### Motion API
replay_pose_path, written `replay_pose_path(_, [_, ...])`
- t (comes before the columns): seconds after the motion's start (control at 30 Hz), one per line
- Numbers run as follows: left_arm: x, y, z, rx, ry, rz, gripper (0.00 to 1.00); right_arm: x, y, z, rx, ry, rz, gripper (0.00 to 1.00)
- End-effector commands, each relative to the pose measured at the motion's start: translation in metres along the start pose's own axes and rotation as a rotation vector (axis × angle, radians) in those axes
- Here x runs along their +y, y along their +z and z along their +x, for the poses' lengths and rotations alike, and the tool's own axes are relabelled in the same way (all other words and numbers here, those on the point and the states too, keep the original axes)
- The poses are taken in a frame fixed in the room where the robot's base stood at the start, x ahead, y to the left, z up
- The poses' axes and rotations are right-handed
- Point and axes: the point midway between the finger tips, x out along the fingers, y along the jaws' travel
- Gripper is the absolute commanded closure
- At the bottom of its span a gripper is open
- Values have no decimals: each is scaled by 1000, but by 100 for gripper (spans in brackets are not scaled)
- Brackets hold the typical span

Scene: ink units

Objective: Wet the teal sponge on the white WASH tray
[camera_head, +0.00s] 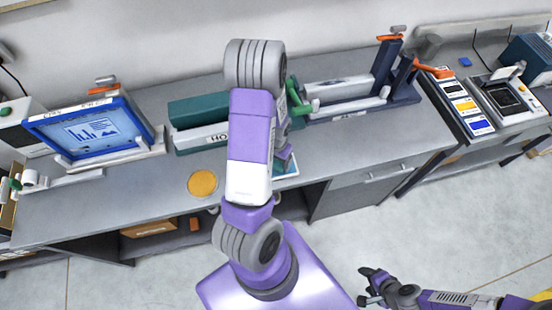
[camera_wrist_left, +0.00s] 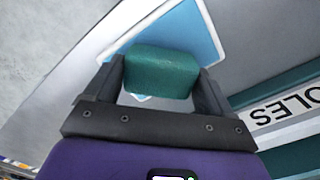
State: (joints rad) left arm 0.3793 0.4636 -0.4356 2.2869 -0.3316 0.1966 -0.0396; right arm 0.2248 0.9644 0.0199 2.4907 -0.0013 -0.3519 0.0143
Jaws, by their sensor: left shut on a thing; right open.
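The teal sponge (camera_wrist_left: 162,72) is between the two dark fingers of my left gripper (camera_wrist_left: 163,80) in the left wrist view, and the gripper is shut on it. Beyond it lies a white-rimmed tray with a blue inside (camera_wrist_left: 186,30); I see no WASH label on it. The sponge overlaps the tray in this view; whether they touch I cannot tell. In the head view my left arm hides the sponge and most of the tray (camera_head: 290,168), which lies near the bench's front edge. My right gripper (camera_head: 372,287) is open and empty over the floor at the lower right.
A teal and white holder (camera_head: 200,138) with partly hidden lettering stands behind the tray. A yellow disc (camera_head: 203,184) lies left of my arm. A blue framed screen (camera_head: 90,132) stands at the left. A rack of ink colours (camera_head: 460,103) is at the right.

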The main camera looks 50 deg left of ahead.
Motion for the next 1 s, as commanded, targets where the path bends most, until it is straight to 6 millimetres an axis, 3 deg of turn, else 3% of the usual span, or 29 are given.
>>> replay_pose_path(1.0, [0,0,10,0,0,0,41,3,0,9,0,0,0,40])
